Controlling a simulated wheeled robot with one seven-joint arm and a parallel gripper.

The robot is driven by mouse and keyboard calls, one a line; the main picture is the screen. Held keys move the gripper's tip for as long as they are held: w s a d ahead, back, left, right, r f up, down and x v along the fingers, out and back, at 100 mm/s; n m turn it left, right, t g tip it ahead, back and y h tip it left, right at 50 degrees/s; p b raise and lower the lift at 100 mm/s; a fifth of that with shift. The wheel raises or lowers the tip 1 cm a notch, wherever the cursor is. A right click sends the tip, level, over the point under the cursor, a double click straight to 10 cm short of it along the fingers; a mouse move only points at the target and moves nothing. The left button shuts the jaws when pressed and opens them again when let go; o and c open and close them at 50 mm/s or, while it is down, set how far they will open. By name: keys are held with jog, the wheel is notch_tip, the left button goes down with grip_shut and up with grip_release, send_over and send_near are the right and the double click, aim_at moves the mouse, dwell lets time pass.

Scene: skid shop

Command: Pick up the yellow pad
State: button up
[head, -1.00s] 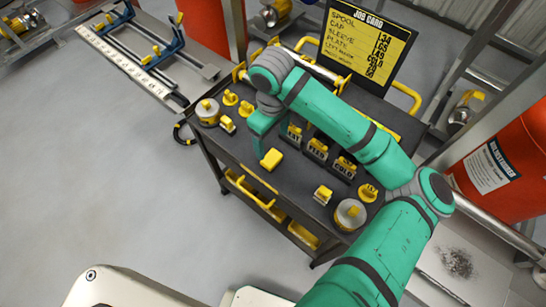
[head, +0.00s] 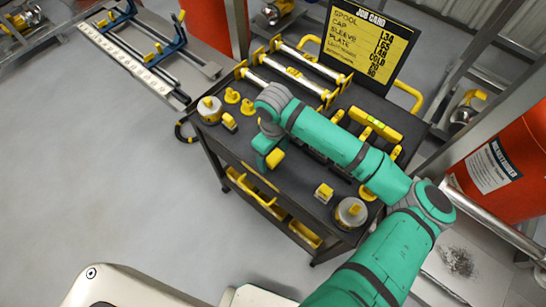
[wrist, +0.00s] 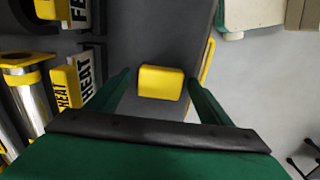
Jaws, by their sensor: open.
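The yellow pad (wrist: 160,83) is a small rounded block on the dark top of the cart. In the wrist view it sits between the two fingers of my open gripper (wrist: 160,88), near the fingertips, with a gap on each side. In the head view the pad (head: 275,158) shows beside my gripper (head: 268,152), partly covered by it. I cannot tell from these views how far the fingertips are above the cart top.
The cart top (head: 295,190) holds yellow-handled pieces (head: 323,194) and a round grey piece (head: 351,212) at its front. HEAT-labelled block (wrist: 82,82) stands left of my gripper in the wrist view. A job card board (head: 368,48) stands behind.

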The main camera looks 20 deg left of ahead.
jog(key=shift+c, duration=0.5)
jog(key=c, duration=1)
jog(key=shift+r, duration=0.1)
